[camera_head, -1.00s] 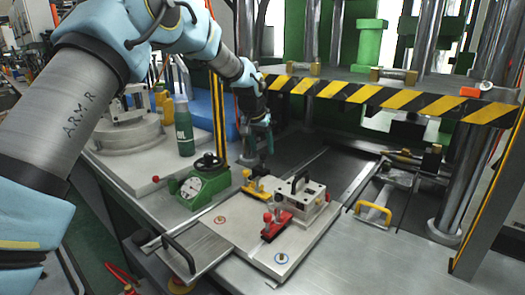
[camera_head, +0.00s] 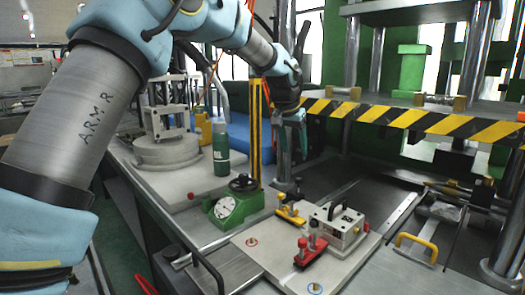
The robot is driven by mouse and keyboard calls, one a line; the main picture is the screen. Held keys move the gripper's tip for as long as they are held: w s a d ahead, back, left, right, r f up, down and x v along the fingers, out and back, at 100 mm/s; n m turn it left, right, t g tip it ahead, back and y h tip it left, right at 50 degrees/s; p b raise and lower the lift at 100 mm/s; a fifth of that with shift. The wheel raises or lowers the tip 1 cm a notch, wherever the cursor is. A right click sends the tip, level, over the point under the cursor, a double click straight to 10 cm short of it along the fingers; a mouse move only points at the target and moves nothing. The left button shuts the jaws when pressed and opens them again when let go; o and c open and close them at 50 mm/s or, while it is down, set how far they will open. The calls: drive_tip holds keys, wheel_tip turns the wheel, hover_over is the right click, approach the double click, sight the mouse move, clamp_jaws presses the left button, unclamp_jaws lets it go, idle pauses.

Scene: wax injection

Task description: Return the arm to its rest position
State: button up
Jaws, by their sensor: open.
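My arm comes in from the upper left and bends down at the wrist. My gripper (camera_head: 291,124) hangs above the bench in front of the press, its fingers pointing down. It holds nothing that I can see. Below it and a little to the right is a metal mold block (camera_head: 338,224) with a black handle, lying on a light plate. A red toggle clamp (camera_head: 311,249) and a yellow clamp (camera_head: 290,213) sit beside the block. The gripper is apart from all of them.
A green dial gauge (camera_head: 226,207) and a green bottle (camera_head: 221,149) stand left of the gripper. The press's yellow-and-black striped edge (camera_head: 415,118) runs to the right, near gripper height. A round metal fixture (camera_head: 166,150) is at back left. A yellow handle (camera_head: 416,246) is at right.

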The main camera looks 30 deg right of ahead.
drive_tip(key=w+a+f+n+y, duration=0.1)
drive_tip(key=w+a+f+n, duration=0.1)
drive_tip(key=a, duration=0.8)
drive_tip(key=w+a+f+n+y, duration=0.1)
drive_tip(key=w+a+f+n, duration=0.15)
drive_tip(key=a, duration=0.75)
drive_tip(key=w+a+f+n+y, duration=0.1)
drive_tip(key=w+a, duration=0.2)
drive_tip(key=a, duration=0.8)
drive_tip(key=s+a+f+n, duration=0.2)
drive_tip(key=s+a, duration=0.2)
drive_tip(key=a, duration=0.4)
drive_tip(key=s+a+f+n, duration=0.2)
drive_tip(key=s+a, duration=0.3)
drive_tip(key=a, duration=0.3)
drive_tip(key=s+a+f+n+y, duration=0.1)
drive_tip(key=s+a, duration=0.3)
drive_tip(key=a, duration=0.4)
drive_tip(key=shift+s+a+f+n, duration=0.15)
drive_tip(key=shift+s+f+n, duration=0.35)
drive_tip(key=shift+f, duration=0.3)
drive_tip(key=shift+w, duration=0.15)
drive_tip(key=shift+c, duration=0.4)
